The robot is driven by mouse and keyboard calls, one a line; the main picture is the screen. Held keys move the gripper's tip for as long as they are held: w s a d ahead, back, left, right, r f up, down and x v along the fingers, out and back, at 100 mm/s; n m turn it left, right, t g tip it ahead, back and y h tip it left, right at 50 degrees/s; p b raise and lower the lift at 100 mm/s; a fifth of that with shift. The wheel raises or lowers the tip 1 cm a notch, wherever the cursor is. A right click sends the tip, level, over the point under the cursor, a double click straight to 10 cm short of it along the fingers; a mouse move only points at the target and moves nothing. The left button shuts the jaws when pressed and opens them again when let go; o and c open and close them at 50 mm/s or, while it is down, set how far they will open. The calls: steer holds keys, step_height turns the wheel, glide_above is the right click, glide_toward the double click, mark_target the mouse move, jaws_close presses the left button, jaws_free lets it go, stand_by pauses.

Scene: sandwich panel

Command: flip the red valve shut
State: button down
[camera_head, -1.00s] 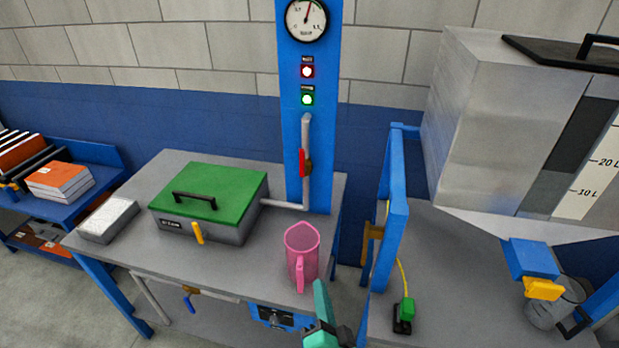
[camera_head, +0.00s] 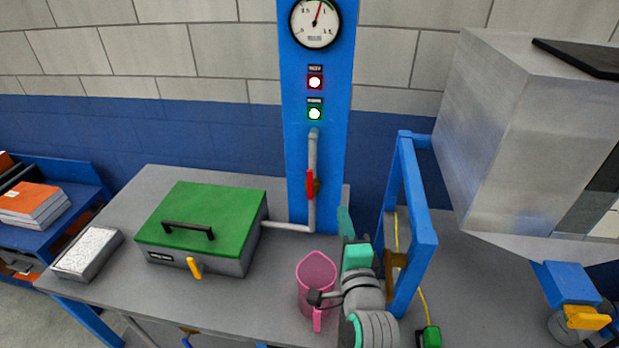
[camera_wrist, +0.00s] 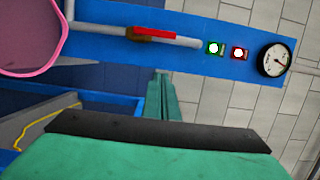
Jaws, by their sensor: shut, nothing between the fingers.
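The red valve (camera_head: 310,184) is a small red lever on the grey vertical pipe (camera_head: 312,150) of the blue panel, and it lies along the pipe. In the wrist view the red valve lever (camera_wrist: 153,33) also lies along the pipe, with a brown body beside it. My gripper (camera_head: 345,222) is green, shut and empty. It is in front of the panel, to the right of and below the valve, apart from it. In the wrist view my gripper's fingertips (camera_wrist: 161,74) point toward the panel's edge.
A pink pitcher (camera_head: 316,280) stands on the grey table close to my arm's left. A blue frame (camera_head: 416,240) rises just to the right. A green-lidded box (camera_head: 205,220) sits further left. The gauge (camera_head: 316,20) and two lit lamps are above the valve.

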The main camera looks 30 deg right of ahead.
mark_target(310, 183)
steer(key=shift+w, duration=0.3)
steer(key=w+d, duration=0.2)
steer(key=w, duration=0.9)
steer(key=shift+w, duration=0.15)
steer(key=shift+r, duration=0.1)
stand_by(0.4)
steer(key=shift+a+n, duration=0.15)
steer(key=shift+n, duration=0.15)
